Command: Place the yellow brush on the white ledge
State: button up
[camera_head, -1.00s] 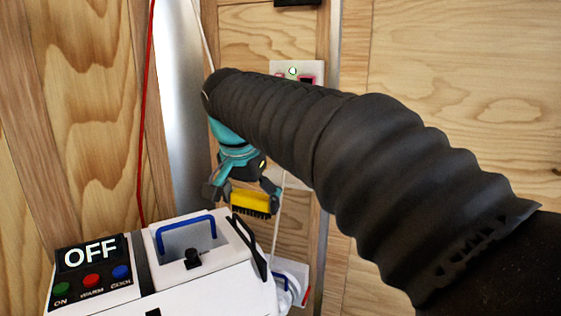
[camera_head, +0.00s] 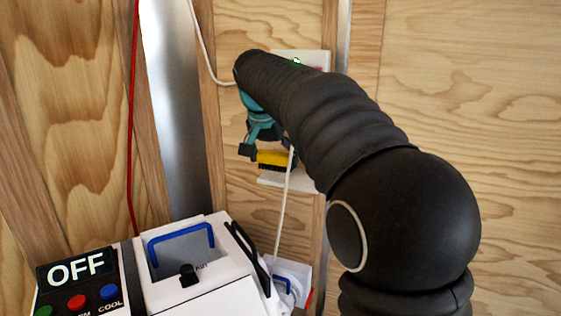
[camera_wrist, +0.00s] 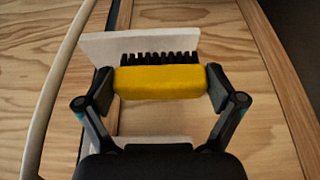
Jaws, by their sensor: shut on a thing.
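The yellow brush (camera_head: 272,157) with black bristles is held between the fingers of my gripper (camera_head: 268,154), bristles down in the head view. The wrist view shows the brush (camera_wrist: 160,84) gripped at both ends by my gripper (camera_wrist: 159,88). The white ledge (camera_head: 275,182) shows just under the brush, partly hidden by it and my arm. In the wrist view the white ledge (camera_wrist: 100,46) lies beyond the bristles and extends past the brush to the left. I cannot tell whether the bristles touch the ledge.
A white cord (camera_head: 281,208) hangs in front of the ledge area. A white panel with a green light (camera_head: 297,62) is on the wooden wall above. A white machine with a blue handle (camera_head: 181,238) and an OFF display (camera_head: 76,270) stands at lower left.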

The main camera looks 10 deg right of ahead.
aim_at(281, 175)
jog(key=w+d, duration=0.1)
jog(key=w, duration=0.1)
jog(key=w+d, duration=0.1)
jog(key=w, duration=0.1)
jog(key=shift+d+p, duration=0.3)
jog(key=shift+f+b, duration=0.3)
jog(key=shift+f, duration=1.45)
jog(key=shift+f, duration=0.1)
jog(key=o, duration=0.7)
jog(key=p+v, duration=0.1)
jog(key=v, duration=1.1)
jog(key=shift+s+p, duration=0.1)
jog(key=shift+p, duration=0.2)
